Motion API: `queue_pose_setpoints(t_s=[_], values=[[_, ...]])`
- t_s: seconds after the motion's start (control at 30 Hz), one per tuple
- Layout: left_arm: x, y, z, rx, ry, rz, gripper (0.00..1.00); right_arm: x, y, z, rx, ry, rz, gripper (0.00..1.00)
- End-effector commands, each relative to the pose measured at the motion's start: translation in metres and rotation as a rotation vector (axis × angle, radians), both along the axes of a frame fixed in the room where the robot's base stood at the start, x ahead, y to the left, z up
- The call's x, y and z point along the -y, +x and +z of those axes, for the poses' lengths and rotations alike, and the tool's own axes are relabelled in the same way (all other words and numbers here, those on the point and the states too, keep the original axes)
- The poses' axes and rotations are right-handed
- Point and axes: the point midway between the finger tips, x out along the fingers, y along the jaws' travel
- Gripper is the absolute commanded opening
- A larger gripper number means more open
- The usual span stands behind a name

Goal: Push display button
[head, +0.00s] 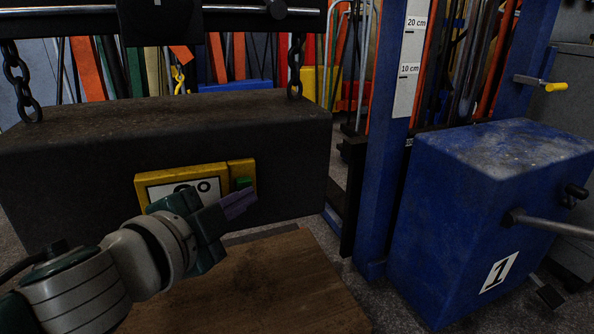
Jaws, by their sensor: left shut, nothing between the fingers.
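A yellow display box (207,173) with a white screen showing dark round digits is fixed to the front of a large dark block. A green button (243,184) sits on the yellow panel at the right end of the display. My left gripper (242,204) is shut and empty, its purple-grey fingertips just below the green button. Whether the fingertips touch the panel cannot be told. The gripper and wrist cover the lower part of the display. My right gripper is not in view.
The dark block (290,150) hangs from chains (20,85) above a wooden board (275,280). A blue upright post (385,150) with a height scale and a blue box (500,190) marked "1" with a metal handle stand at the right.

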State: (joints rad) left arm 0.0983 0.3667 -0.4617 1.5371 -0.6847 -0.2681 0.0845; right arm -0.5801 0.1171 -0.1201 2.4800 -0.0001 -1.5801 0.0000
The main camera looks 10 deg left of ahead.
Motion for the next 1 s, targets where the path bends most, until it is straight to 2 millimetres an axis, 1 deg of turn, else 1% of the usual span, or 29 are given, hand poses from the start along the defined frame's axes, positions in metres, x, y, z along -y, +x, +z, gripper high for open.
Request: queue_pose_setpoints(t_s=[0.17, 0.7, 0.8, 1.0], values=[[0.001, -0.001, 0.0, 0.001, 0.0, 0.001, 0.0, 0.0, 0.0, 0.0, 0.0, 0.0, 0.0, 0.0], [0.032, -0.046, 0.0, 0.001, -0.002, -0.001, 0.0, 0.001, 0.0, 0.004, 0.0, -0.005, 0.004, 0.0], [0.034, -0.049, 0.0, 0.0, -0.001, -0.001, 0.0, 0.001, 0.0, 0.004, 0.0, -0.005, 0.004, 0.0], [0.034, -0.05, 0.001, 0.001, 0.0, 0.0, 0.0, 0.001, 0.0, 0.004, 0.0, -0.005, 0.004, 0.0]])
